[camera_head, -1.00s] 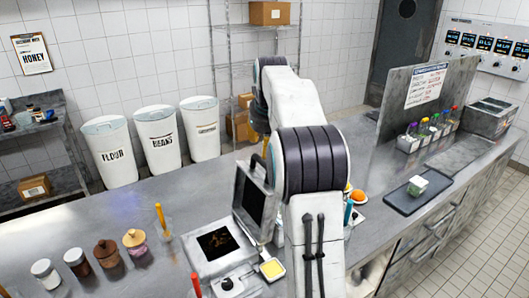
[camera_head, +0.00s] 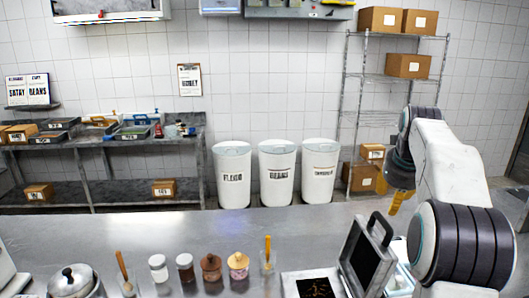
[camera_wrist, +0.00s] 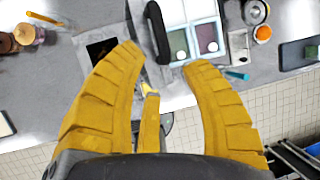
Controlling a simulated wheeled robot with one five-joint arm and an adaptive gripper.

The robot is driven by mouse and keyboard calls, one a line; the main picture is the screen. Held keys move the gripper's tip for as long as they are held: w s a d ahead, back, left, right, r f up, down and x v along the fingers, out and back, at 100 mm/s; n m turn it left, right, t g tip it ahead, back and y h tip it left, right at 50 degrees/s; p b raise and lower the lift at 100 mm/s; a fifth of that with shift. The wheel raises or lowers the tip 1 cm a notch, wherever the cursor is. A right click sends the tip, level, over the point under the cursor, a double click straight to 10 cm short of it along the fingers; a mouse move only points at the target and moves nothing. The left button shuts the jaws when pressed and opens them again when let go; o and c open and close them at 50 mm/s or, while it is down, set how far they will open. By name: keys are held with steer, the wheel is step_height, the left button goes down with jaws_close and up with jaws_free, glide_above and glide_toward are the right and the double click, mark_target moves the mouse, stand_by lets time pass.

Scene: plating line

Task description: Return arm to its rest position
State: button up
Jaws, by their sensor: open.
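In the head view the yellow fingers (camera_head: 397,201) hang from my raised white arm at the right, above the counter near the open case (camera_head: 366,258).
Jars (camera_head: 211,267), a pot (camera_head: 72,281) and small holders with utensils stand along the counter. Three white bins (camera_head: 277,175) and a wire shelf with boxes (camera_head: 407,65) stand behind it. The counter's back left stretch is clear.

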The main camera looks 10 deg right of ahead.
steer(key=f+n, duration=0.2)
steer(key=n, duration=0.5)
steer(key=s+f+n, duration=0.1)
steer(key=f+n, duration=0.2)
steer(key=n, duration=0.4)
steer(key=a+f+n+g, duration=0.1)
steer(key=f+n, duration=0.2)
steer(key=n, duration=0.4)
steer(key=shift+s+f+n+y, duration=0.2)
steer(key=shift+s+n+y, duration=0.1)
steer(key=shift+s+n, duration=0.1)
steer(key=s+a+f+n, duration=0.1)
steer(key=s+f+n, duration=0.1)
steer(key=s+n, duration=0.1)
steer(key=s+a+f+n, duration=0.1)
steer(key=n, duration=0.1)
steer(key=shift+s+a+f+g, duration=0.25)
steer(key=shift+s+a+g, duration=0.1)
steer(key=shift+s+g, duration=0.05)
steer(key=s+a+f+n+t+y+b, duration=0.1)
steer(key=s+a+n+b, duration=0.3)
steer(key=s+a+n, duration=0.5)
steer(key=shift+s+a+f+t+y, duration=0.3)
steer(key=shift+s+a+f+t, duration=0.5)
steer(key=shift+s+a, duration=5.15)
